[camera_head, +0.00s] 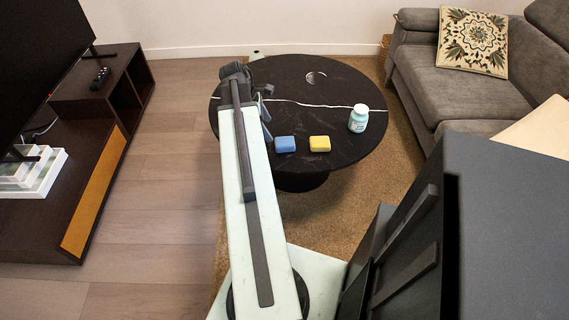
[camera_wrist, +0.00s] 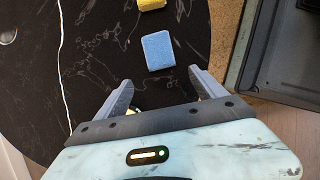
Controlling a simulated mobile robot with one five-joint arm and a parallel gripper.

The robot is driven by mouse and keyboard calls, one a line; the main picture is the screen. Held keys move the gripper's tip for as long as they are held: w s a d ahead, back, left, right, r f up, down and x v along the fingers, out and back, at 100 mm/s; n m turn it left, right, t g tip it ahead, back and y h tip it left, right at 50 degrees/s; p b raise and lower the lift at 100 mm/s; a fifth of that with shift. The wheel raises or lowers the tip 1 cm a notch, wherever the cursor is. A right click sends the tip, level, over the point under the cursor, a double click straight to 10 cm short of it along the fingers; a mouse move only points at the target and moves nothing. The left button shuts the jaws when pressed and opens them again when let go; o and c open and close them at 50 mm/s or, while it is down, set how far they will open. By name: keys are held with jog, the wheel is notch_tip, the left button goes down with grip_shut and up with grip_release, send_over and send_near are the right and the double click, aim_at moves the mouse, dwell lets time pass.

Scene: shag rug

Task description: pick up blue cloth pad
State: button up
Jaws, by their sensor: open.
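The blue cloth pad (camera_head: 285,144) lies on the round black table (camera_head: 330,95) near its front edge. In the wrist view the blue pad (camera_wrist: 158,51) lies just beyond the fingertips, roughly in line with the gap between them. My gripper (camera_wrist: 160,78) is open and empty, with its two grey fingers spread apart. In the head view my gripper (camera_head: 266,108) is over the left part of the table, partly hidden by my arm, a little left of and beyond the blue pad.
A yellow pad (camera_head: 320,144) lies right of the blue pad, with a small gap; it also shows in the wrist view (camera_wrist: 151,4). A white-lidded jar (camera_head: 358,119) stands farther right. A grey sofa (camera_head: 440,90) is at right, and a dark TV cabinet (camera_head: 90,130) at left.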

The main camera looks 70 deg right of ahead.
aim_at(284, 142)
jog(key=s, duration=0.1)
jog(key=s+d+f, duration=0.1)
jog(key=s, duration=0.1)
jog(key=shift+s+d+f, duration=0.2)
jog(key=shift+d+f, duration=0.05)
jog(key=shift+d, duration=0.1)
jog(key=shift+g, duration=0.3)
jog(key=b+x, duration=0.7)
jog(key=shift+w+a+f+b, duration=0.2)
jog(key=shift+f+b, duration=0.2)
jog(key=shift+f, duration=0.15)
jog(key=shift+r, duration=0.2)
jog(key=c, duration=1.5)
jog(key=shift+o, duration=0.2)
notch_tip(284, 142, up, 10)
jog(key=p, duration=1)
